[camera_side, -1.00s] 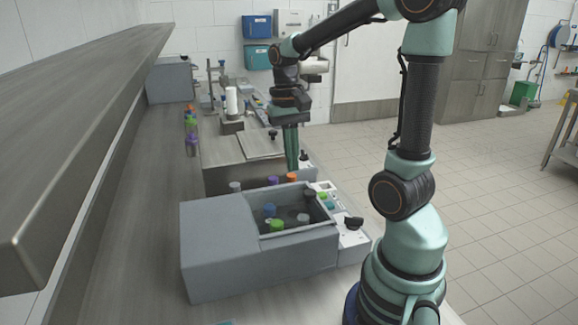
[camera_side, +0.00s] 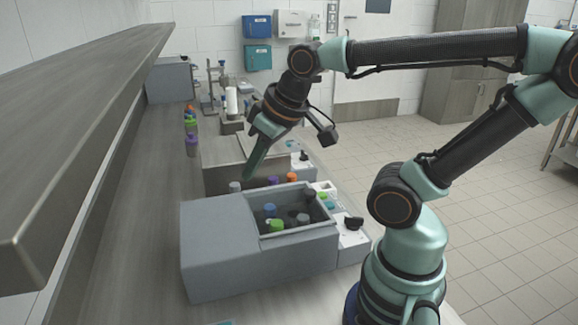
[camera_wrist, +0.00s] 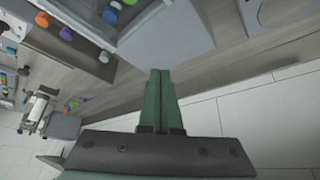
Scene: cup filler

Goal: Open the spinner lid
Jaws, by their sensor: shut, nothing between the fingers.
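A grey machine (camera_side: 215,245) with an open top well stands in front in the side view. Blue-, green- and dark-capped containers are in its well. Behind it stands a steel-coloured box (camera_side: 222,148) with a flat top, partly hidden by my gripper. I cannot tell for sure which one is the spinner, and no raised lid shows. My gripper (camera_side: 248,176) is shut and empty, tilted down to the left by the front of the steel box. In the wrist view the green fingers (camera_wrist: 160,75) lie together, close to the grey machine's edge in the picture.
Purple (camera_side: 273,181) and orange (camera_side: 291,178) caps show at the well's far side. A panel with a black knob (camera_side: 353,223) is at right. A shelf (camera_side: 80,120) overhangs the bench at left. Coloured bottles (camera_side: 191,140) stand farther back. The bench's left strip is clear.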

